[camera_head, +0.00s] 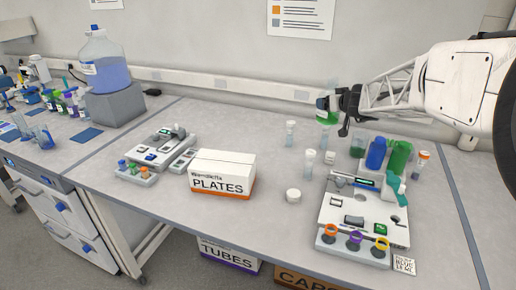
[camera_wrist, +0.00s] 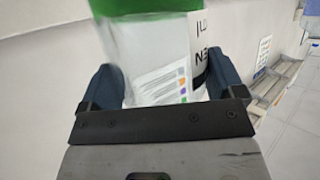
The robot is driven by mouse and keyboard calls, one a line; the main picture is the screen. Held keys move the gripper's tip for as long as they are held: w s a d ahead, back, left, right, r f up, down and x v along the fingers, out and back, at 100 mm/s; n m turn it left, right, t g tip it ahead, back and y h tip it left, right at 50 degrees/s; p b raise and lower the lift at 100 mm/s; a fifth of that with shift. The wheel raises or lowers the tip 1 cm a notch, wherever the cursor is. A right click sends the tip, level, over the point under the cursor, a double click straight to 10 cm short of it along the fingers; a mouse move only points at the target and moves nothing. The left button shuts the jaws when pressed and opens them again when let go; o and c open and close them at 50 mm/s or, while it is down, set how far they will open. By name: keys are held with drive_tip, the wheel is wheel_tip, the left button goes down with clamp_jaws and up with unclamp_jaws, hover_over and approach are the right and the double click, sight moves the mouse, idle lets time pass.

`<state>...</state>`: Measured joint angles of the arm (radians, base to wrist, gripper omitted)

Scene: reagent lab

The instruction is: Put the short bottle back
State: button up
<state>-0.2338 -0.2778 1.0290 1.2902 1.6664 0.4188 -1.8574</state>
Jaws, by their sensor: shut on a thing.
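My gripper (camera_head: 342,104) is shut on a short, clear bottle (camera_head: 326,112) with a green part and a white label. It holds the bottle in the air above the back right of the bench. In the wrist view, the bottle (camera_wrist: 155,65) sits between the two dark blue fingers, with its green part at the top of the picture and black lettering on its label. The fingers hide part of its sides.
A PLATES box (camera_head: 222,174) stands mid-bench. Bare bench lies behind the box.

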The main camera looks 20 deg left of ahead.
drive_tip(key=s+a+n+g+y, duration=0.2)
drive_tip(key=a+n+g+y, duration=0.35)
drive_tip(key=a, duration=2.05)
drive_tip(key=shift+n+g+h, duration=0.55)
drive_tip(key=shift+n+g, duration=0.3)
drive_tip(key=shift+f, duration=2.85)
drive_tip(key=shift+f, duration=0.1)
wheel_tip(320, 180, down, 6)
drive_tip(key=shift+f, duration=0.15)
drive_tip(key=shift+f, duration=1.8)
drive_tip(key=shift+f, duration=0.1)
drive_tip(key=o, duration=0.8)
